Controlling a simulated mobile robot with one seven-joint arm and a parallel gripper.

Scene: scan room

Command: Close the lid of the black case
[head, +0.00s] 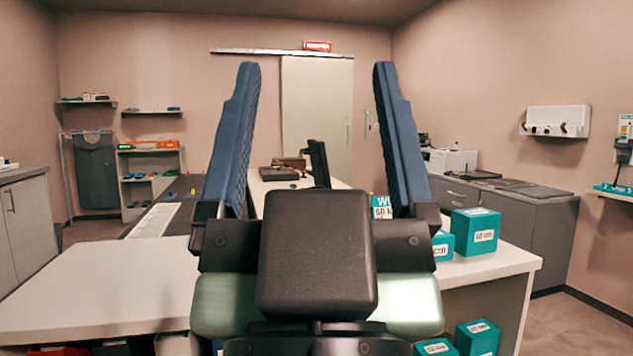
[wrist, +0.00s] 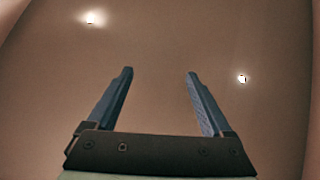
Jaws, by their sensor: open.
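My gripper (head: 314,70) is raised in the middle of the head view, its two blue fingers pointing up and spread wide apart with nothing between them. In the wrist view my gripper (wrist: 160,71) is also open and empty against the ceiling. I cannot clearly make out a black case with a lid. A small dark brown-black box-like object (head: 279,174) lies far back on the white desk, partly behind the gripper, and I cannot tell if it is the case.
A white desk (head: 100,285) spans the front, with teal boxes (head: 476,231) at its right. A grey cabinet (head: 540,235) with dark flat items on top stands at the right wall. Shelves (head: 150,182) stand at the back left. Floor (head: 590,318) shows at the lower right.

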